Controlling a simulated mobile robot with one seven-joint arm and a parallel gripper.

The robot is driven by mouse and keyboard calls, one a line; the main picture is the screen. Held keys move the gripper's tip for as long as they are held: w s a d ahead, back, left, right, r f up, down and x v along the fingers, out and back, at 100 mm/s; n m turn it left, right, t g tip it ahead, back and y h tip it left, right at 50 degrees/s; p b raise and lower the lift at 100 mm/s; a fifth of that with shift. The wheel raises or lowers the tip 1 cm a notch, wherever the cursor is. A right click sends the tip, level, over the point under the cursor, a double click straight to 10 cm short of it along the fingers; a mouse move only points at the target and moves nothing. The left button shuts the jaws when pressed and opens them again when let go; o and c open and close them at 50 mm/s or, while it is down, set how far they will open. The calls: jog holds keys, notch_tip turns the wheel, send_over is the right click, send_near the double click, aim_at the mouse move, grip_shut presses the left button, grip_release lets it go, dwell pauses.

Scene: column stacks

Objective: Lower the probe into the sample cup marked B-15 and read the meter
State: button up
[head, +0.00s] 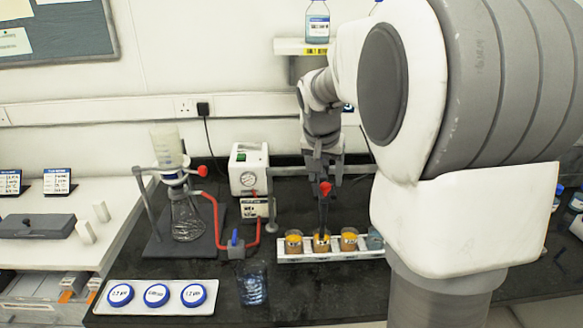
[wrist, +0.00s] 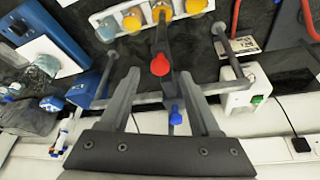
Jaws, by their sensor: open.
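In the head view a white rack (head: 290,257) holds a row of cups with orange tops or contents: a left cup (head: 293,242), a middle cup (head: 321,243) and a right cup (head: 349,240). Their markings are too small to read, so I cannot tell which is B-15. A dark probe (head: 324,212) with a red knob stands upright at the middle cup; whether its tip is inside is unclear. My gripper (head: 325,172) is open above the rack. In the wrist view the red knob (wrist: 160,65) appears between the open fingers of my gripper (wrist: 160,76), apart from both.
A filter flask (head: 187,218) with red tubing is left. A glass beaker (head: 253,286) and a tray of blue-lidded dishes (head: 145,308) are in front.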

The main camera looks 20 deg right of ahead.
jog(key=shift+x, duration=1.3)
grip_shut()
dwell(0.5)
